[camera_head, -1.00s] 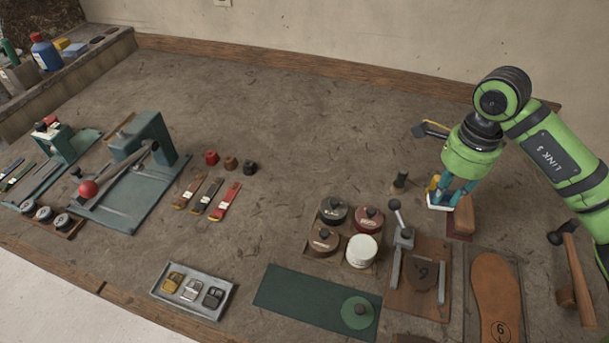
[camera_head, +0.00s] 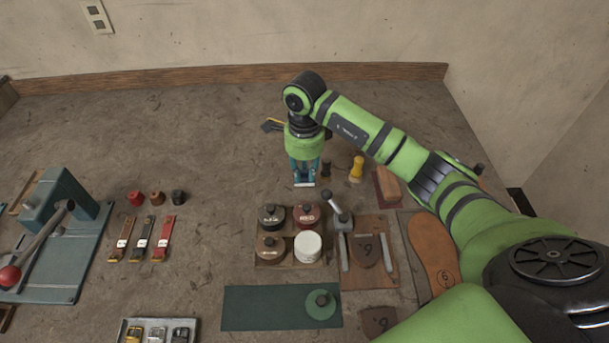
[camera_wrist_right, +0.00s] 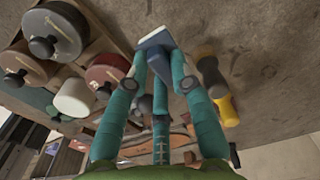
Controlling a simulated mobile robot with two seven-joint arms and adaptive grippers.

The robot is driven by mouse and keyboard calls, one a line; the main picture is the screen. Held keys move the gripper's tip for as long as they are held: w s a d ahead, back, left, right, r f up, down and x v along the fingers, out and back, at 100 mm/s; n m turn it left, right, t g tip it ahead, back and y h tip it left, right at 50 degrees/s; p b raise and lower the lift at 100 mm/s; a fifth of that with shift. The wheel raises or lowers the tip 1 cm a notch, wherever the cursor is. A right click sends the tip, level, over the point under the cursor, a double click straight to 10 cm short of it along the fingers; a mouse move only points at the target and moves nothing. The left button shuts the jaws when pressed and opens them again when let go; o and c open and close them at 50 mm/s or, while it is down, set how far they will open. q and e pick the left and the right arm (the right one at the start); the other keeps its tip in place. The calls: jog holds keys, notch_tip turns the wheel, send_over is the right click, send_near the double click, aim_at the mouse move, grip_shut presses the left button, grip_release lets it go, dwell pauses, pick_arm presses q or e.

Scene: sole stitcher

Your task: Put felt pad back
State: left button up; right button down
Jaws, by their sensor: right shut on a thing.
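My right gripper (camera_head: 304,180) points down over the bench, behind the round tins. It is shut on a small blue-and-white block (camera_head: 304,184). The block also shows between the fingertips in the right wrist view (camera_wrist_right: 155,40), tilted there. I cannot tell whether this block is the felt pad. A round green disc with a dark knob (camera_head: 321,305) lies on the right end of a dark green mat (camera_head: 262,308) at the front. My left gripper is not in view.
A black post (camera_head: 326,170) and a yellow-handled piece (camera_head: 356,168) stand just right of the gripper. A tray of tins (camera_head: 262,263) and a clamp board (camera_head: 384,283) lie in front.

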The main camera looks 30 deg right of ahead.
aim_at(305, 178)
notch_tip(305, 178, down, 2)
jog(key=shift+s+f+p, duration=0.1)
jog(key=shift+f+p, duration=0.15)
jog(key=shift+p, duration=0.3)
jog(key=shift+f, duration=0.5)
jog(key=shift+f, duration=0.15)
jog(key=c, duration=1.1)
grip_release()
